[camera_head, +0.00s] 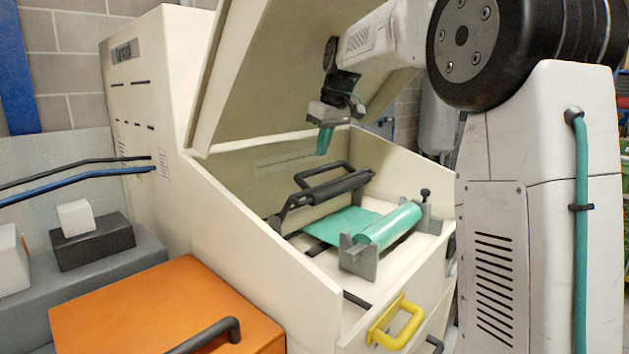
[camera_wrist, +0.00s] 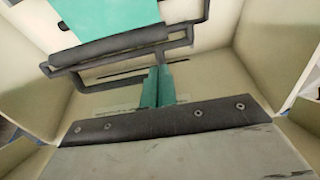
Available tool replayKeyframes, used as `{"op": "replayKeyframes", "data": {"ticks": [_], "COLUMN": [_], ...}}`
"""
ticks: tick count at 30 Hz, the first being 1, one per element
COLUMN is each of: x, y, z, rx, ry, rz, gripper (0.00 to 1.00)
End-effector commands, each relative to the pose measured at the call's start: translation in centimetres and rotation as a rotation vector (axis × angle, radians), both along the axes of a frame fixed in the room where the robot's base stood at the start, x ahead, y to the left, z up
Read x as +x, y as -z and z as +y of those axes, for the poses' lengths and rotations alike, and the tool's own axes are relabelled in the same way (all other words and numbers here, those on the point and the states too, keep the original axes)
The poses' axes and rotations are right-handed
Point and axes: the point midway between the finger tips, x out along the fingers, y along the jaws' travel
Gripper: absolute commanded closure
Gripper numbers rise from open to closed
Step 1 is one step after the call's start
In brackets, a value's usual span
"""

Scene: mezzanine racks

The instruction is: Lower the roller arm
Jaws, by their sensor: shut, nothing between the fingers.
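The roller arm (camera_head: 327,187) is a dark roller on side arms with a bar handle, inside the open cream machine (camera_head: 240,215). It appears raised above the green sheet (camera_head: 343,222), which runs from the green roll (camera_head: 390,227) on grey brackets. In the wrist view the roller arm (camera_wrist: 112,46) lies across the upper left, with the green sheet (camera_wrist: 105,16) beyond it. My gripper (camera_head: 324,150) has green fingers, shut and empty, pointing down above and behind the roller arm. In the wrist view my gripper (camera_wrist: 160,72) appears beside the roller arm's bar; contact cannot be told.
The machine's raised lid (camera_head: 270,70) leans over the opening close to my arm. The machine's side walls bound the space. A yellow handle (camera_head: 398,322) is at the front. An orange box (camera_head: 165,310) with a dark handle stands at the front left.

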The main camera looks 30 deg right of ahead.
Motion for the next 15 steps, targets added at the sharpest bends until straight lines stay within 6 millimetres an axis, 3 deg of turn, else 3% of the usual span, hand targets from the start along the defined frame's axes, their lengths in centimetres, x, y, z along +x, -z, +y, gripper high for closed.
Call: {"op": "replayKeyframes", "data": {"ticks": [9,15], "x": [0.0,0.7], "y": [0.2,2.7], "z": [0.1,0.3], "rx": [0.0,0.001], "ry": [0.001,0.0], "rz": [0.0,0.004], "gripper": [1.0,1.0]}}
